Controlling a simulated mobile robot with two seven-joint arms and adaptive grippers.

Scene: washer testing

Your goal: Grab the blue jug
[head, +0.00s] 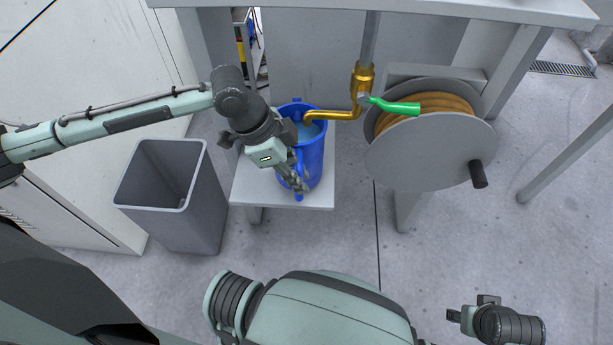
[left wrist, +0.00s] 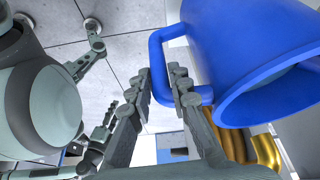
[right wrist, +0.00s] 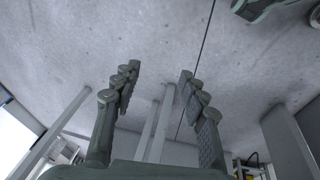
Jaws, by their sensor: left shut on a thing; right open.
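The blue jug (head: 316,160) stands upright on a small light grey shelf (head: 318,196), with its open top under the end of a brass spout (head: 334,115). Pale blue liquid shows inside it. My left gripper (head: 297,184) is at the jug's near side, shut on its handle. In the left wrist view my left gripper (left wrist: 160,76) has its fingers on either side of the handle of the jug (left wrist: 235,45). My right gripper (right wrist: 158,75) is open and empty, far from the jug, over bare floor.
A grey bin (head: 178,200) stands left of the shelf. A hose reel (head: 430,150) with a green nozzle (head: 398,106) is to the right. A grey table (head: 480,8) spans the back. The floor at the front right is clear.

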